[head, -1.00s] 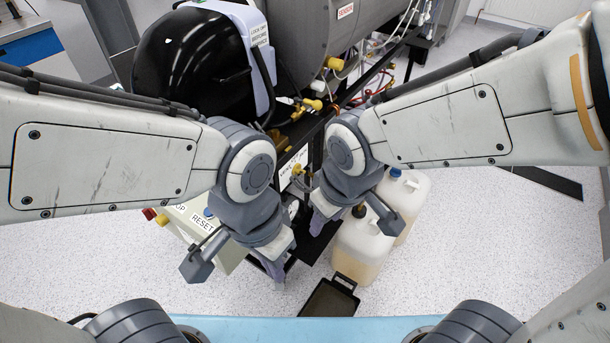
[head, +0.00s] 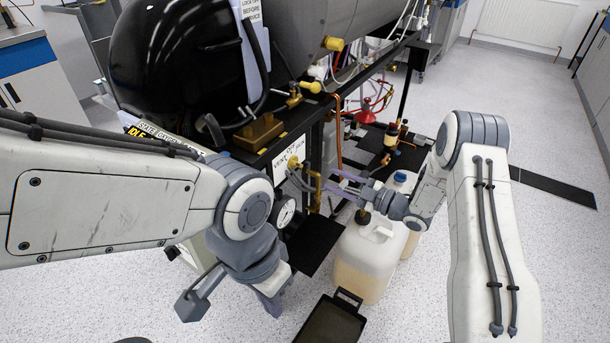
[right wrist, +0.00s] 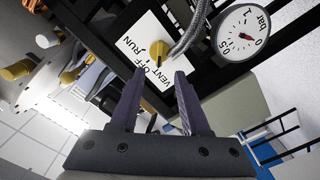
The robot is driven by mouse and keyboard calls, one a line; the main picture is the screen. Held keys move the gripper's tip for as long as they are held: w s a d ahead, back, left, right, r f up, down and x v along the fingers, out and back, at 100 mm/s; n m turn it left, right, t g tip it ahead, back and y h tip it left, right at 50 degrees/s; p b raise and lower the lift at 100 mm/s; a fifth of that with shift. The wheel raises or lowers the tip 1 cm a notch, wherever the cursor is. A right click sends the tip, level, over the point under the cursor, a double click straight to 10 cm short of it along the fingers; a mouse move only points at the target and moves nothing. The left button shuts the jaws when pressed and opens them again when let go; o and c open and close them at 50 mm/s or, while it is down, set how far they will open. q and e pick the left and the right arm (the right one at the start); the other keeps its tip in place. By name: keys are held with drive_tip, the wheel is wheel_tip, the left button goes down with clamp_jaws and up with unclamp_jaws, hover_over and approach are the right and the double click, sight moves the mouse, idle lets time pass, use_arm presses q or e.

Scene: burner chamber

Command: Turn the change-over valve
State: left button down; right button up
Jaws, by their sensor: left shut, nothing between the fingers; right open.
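The change-over valve has a yellow knob (right wrist: 159,50) on a white plate (right wrist: 146,40) marked VENT, OFF and RUN in the right wrist view. In the head view the yellow knob (head: 293,162) is on the front of the black frame. My right gripper (head: 338,184) is open, its purple fingers pointing left toward the valve. In the right wrist view, my right gripper (right wrist: 160,74) has its fingertips just below the knob in the picture, one on each side and apart from it. My left gripper (head: 273,304) is shut and empty, hanging low in front of the frame.
A pressure gauge (right wrist: 243,34) and a braided hose (right wrist: 193,30) are close beside the valve plate. A pale jerrycan (head: 362,258) stands below my right gripper, and a black tray (head: 330,322) lies in front.

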sight(300, 166)
drive_tip(key=x, duration=1)
drive_tip(key=shift+a, duration=0.2)
clamp_jaws()
